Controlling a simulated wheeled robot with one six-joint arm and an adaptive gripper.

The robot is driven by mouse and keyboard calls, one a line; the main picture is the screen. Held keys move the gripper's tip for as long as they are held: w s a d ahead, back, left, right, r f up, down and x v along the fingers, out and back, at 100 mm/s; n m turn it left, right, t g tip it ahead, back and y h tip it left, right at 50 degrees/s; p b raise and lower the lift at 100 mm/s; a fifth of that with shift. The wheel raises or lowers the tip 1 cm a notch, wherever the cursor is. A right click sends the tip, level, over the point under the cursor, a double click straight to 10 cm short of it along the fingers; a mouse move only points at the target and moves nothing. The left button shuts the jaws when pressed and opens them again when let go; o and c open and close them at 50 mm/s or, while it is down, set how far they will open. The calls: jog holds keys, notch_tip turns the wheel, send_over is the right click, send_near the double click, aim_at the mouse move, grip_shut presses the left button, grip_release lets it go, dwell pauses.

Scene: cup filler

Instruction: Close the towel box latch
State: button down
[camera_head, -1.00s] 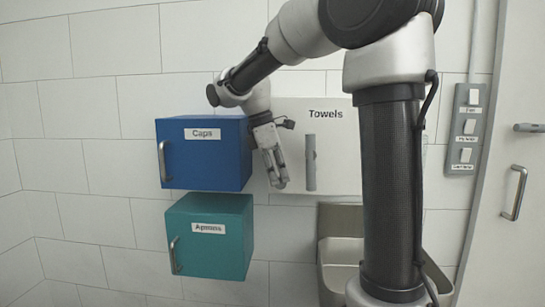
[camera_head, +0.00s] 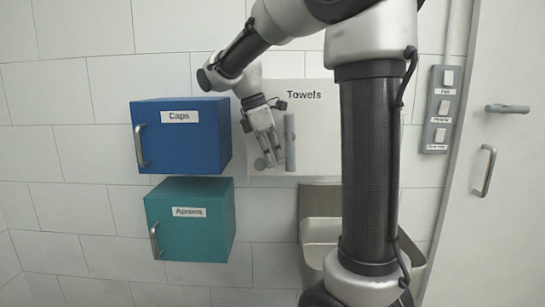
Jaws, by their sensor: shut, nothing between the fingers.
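The towel box (camera_head: 310,122) is a white box on the wall, labelled "Towels". Its latch, a grey upright bar (camera_head: 290,143), is on its front, left of the middle. My arm hides part of the box's left side and right side. My gripper (camera_head: 269,163) points down just left of the latch's lower part, with its fingers shut and empty. A small gap seems to lie between the fingers and the latch; I cannot tell whether they touch.
A blue "Caps" box (camera_head: 190,145) and a teal "Aprons" box (camera_head: 200,235) hang left of my gripper. A metal basin (camera_head: 318,235) is below the towel box. A switch panel (camera_head: 440,110) and a door with a handle (camera_head: 487,170) are at the right.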

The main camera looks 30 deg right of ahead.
aim_at(288, 160)
jog(key=shift+s+d+f+h, duration=0.1)
jog(key=shift+f+h, duration=0.1)
jog(key=shift+h, duration=0.1)
jog(key=g+h, duration=0.1)
jog(key=s+d+f+g+h, duration=0.1)
jog(key=h, duration=0.1)
jog(key=shift+d, duration=0.25)
jog(key=shift+s+d+g+h, duration=0.35)
jog(key=shift+d+g+h, duration=0.15)
jog(key=shift+g+h, duration=0.25)
jog(key=shift+s+d+g+h, duration=0.3)
jog(key=shift+d+g+h, duration=0.25)
jog(key=shift+h, duration=0.3)
